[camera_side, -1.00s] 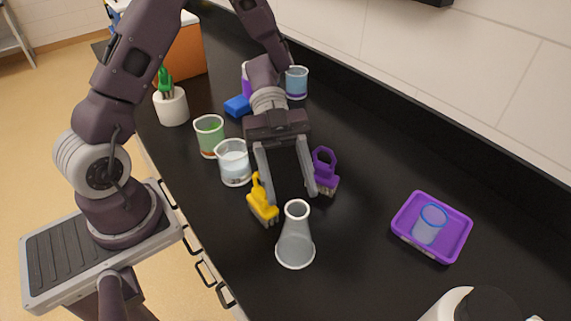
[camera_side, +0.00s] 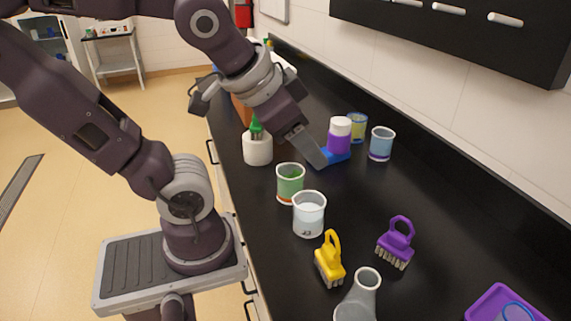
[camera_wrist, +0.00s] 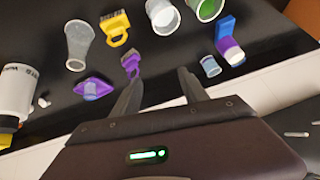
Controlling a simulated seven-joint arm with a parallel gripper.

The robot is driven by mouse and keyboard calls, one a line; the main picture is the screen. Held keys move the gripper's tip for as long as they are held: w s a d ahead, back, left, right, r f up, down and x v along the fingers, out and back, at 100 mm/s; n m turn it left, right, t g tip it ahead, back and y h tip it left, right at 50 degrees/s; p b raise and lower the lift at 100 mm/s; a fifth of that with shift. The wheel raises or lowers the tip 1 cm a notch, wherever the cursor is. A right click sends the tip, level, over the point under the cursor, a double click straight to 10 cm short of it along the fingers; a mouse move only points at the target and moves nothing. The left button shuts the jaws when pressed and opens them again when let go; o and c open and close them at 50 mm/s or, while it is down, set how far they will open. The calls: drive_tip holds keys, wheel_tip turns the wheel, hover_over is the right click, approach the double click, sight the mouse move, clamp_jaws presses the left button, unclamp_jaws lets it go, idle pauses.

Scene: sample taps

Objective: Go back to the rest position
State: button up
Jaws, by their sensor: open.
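My gripper (camera_side: 318,160) is open and empty, raised above the far part of the black counter (camera_side: 400,190). In the side view its fingers overlap the blue block (camera_side: 338,156) beside the white-capped purple bottle (camera_side: 340,135); I cannot tell the gap in depth. In the wrist view the gripper (camera_wrist: 160,78) shows two fingers spread with nothing between them. The left fingertip appears near the purple brush (camera_wrist: 130,64) in that picture.
The yellow brush (camera_side: 329,262), purple brush (camera_side: 396,243) and glass flask (camera_side: 360,297) stand nearer the camera. Beakers with clear (camera_side: 309,214) and green liquid (camera_side: 290,183) stand along the left edge. A purple tray (camera_side: 488,303) is at lower right. A dark wall shelf (camera_side: 470,40) hangs above.

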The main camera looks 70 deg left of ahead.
drive_tip(key=shift+g+h, duration=0.7)
drive_tip(key=s+d, duration=0.1)
drive_tip(key=s+d+f, duration=0.1)
drive_tip(key=s, duration=0.1)
drive_tip(key=s+d, duration=0.1)
drive_tip(key=s, duration=0.1)
drive_tip(key=shift+f, duration=0.25)
drive_tip(key=shift+w, duration=0.1)
